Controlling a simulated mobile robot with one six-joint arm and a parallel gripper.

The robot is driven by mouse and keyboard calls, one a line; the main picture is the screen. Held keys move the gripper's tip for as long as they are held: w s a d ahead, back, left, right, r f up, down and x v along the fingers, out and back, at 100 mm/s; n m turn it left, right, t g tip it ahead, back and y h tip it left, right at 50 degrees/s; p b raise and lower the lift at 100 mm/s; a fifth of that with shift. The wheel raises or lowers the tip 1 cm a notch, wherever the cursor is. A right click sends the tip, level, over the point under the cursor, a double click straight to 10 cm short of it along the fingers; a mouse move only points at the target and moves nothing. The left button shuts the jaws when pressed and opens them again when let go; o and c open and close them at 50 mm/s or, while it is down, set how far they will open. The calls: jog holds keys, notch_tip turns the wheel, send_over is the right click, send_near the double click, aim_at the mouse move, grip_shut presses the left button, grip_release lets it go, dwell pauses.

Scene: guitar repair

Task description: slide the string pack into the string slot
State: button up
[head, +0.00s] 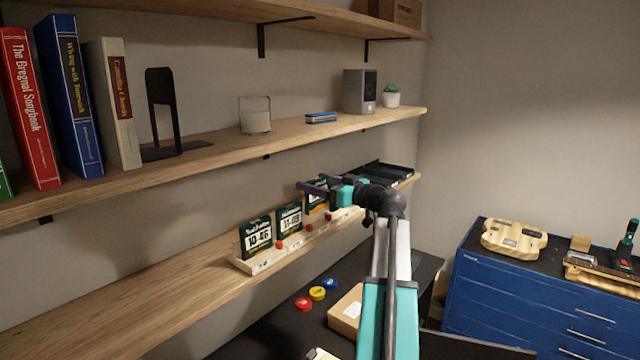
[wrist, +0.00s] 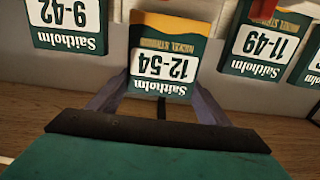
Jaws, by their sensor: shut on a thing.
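The string pack (wrist: 163,66), marked 12-54, is dark green and white with an orange end. My gripper (wrist: 158,92) is shut on it, one finger at each side. In the head view, my gripper (head: 318,186) is at the pale wooden rack (head: 285,250) on the lower shelf, partly covering the held pack (head: 316,205). The held pack stands in line between the 11-49 pack (wrist: 266,42) and the 9-42 pack (wrist: 68,24). Its orange end is at the rack; I cannot tell how deep it sits in a slot.
The 10-46 pack (head: 256,236) stands at the rack's left end. Red knobs (head: 308,228) line the rack's front. The upper shelf (head: 200,158) runs above my gripper. The left part of the lower shelf (head: 120,300) is bare.

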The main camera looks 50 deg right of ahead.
jog(key=shift+f, duration=2.1)
jog(key=o, duration=1.1)
jog(key=shift+s, duration=0.1)
jog(key=shift+s, duration=0.1)
jog(key=s+d+b, duration=0.1)
jog(key=s+b, duration=0.4)
jog(key=s, duration=0.8)
jog(key=shift+s, duration=0.25)
jog(key=shift+s+d, duration=0.1)
